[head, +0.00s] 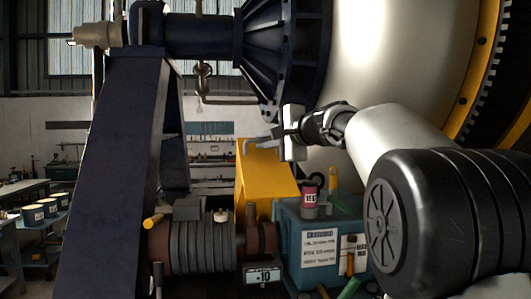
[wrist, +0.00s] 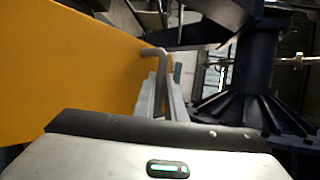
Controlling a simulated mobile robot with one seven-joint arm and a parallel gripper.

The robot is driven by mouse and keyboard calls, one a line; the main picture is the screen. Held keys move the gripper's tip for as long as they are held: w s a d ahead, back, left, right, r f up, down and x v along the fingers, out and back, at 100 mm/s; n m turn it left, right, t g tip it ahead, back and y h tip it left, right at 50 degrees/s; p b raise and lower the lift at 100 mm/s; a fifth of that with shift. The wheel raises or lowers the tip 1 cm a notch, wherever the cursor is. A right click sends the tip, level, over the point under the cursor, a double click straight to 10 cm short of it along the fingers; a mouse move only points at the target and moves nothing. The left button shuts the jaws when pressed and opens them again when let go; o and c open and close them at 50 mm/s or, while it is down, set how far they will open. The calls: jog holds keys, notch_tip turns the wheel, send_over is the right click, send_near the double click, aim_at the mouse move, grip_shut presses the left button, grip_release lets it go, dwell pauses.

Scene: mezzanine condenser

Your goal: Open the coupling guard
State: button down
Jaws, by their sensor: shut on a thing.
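The coupling guard (head: 262,178) is a yellow panel standing behind the shaft parts, in the middle of the head view. It fills the left of the wrist view (wrist: 65,65) as a broad yellow face. A grey bent handle (wrist: 154,51) sticks out by its edge. My gripper (head: 266,141) is at the guard's top edge and comes in from the right. In the wrist view its fingers (wrist: 165,98) are shut on the handle; the exact contact is partly hidden. I cannot tell how far the guard is swung.
A ribbed motor (head: 200,247) lies left of the guard. A teal box (head: 319,240) with labels, a red can (head: 309,198) and tools stands to the right. A dark blue support (head: 115,170) rises at left. A flanged blue housing (head: 285,50) hangs close above my gripper.

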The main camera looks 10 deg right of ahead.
jog(key=shift+w+r, duration=1.15)
jog(key=shift+r, duration=0.15)
jog(key=c, duration=2.1)
grip_release()
jog(key=shift+f, duration=0.1)
jog(key=shift+s+d, duration=0.1)
jog(key=shift+s, duration=0.05)
jog(key=b+v, duration=0.4)
jog(key=v, duration=1.3)
